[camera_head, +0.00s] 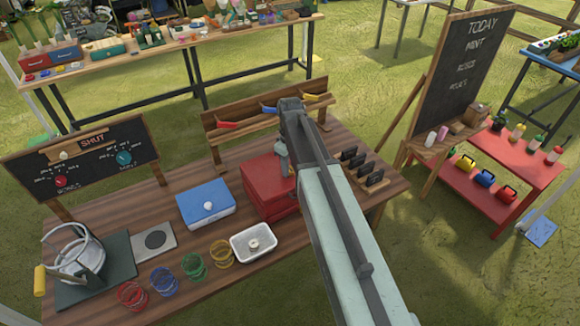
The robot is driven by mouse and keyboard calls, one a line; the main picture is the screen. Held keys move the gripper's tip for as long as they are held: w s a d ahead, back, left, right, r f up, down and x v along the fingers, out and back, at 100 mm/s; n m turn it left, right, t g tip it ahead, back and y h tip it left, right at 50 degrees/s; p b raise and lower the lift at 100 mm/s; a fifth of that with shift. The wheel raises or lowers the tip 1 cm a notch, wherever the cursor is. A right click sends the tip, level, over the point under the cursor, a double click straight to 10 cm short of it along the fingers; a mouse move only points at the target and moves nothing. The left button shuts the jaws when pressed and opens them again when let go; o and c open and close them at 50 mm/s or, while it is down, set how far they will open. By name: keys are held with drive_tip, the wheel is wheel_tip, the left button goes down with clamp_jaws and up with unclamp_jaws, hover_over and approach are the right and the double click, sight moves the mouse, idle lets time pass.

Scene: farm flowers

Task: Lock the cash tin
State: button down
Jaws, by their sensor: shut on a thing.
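A red box (262,178), which looks like the cash tin, stands on the wooden table right of a blue box (196,210) with a white round knob. Its top looks closed. My arm comes in from the lower right and hides the box's right side. My gripper (283,168) points down at the top right part of the red box. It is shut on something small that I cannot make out. I cannot see a key or a lock clearly.
A white tray (236,256) and several coloured wire rings (194,266) lie along the table's front. A metal press (78,252) stands at left. A chalkboard sign (88,168) reads SHUT. Dark upright pieces (362,168) stand right of my arm. A tall chalkboard (462,70) stands at right.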

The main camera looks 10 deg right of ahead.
idle(0.5)
drive_tip(key=c, duration=0.9)
unclamp_jaws()
drive_tip(key=shift+r, duration=0.1)
wheel_tip(320, 180, up, 8)
drive_tip(key=p, duration=0.8)
drive_tip(key=shift+f, duration=0.2)
drive_tip(key=shift+f, duration=0.1)
